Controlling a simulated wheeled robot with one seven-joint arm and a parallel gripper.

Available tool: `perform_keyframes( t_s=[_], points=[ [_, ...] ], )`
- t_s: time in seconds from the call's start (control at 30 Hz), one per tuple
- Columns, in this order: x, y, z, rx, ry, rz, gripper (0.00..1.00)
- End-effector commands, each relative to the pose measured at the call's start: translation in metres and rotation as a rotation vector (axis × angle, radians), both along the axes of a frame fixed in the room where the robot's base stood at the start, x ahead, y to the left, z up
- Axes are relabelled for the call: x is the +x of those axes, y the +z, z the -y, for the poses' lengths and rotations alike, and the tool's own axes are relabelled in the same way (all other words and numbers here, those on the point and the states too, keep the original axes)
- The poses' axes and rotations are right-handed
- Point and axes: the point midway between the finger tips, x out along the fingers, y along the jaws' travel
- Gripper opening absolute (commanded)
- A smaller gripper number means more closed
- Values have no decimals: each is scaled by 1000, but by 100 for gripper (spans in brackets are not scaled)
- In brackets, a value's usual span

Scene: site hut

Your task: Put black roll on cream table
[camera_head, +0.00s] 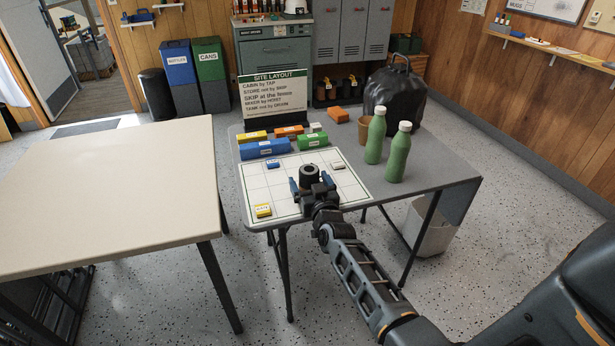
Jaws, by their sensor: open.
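The black roll (310,173) is on the gridded white sheet on the grey table, at its front middle. My gripper (310,184) is at the roll, with its jaws open and one finger showing on each side of it. Whether the fingers touch the roll cannot be told, and its lower part is hidden by my gripper. The cream table (110,190) stands to the left of the grey table, and its visible top is bare.
On the grey table (440,172) are a site layout sign (274,96), coloured blocks (264,148), two green bottles (397,153), a brown cup (364,129) and a black bag (393,100). A narrow gap separates the tables. A pale bin (428,232) stands below.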

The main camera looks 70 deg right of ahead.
Motion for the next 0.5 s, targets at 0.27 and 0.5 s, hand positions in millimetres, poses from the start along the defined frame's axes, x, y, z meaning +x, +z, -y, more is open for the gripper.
perform_keyframes(
  t_s=[0.27, 0.5],
  points=[
    [-39, 0, -45, 0, -1, -1, 91],
    [-60, 0, -69, 0, -1, 0, 91]
  ],
)
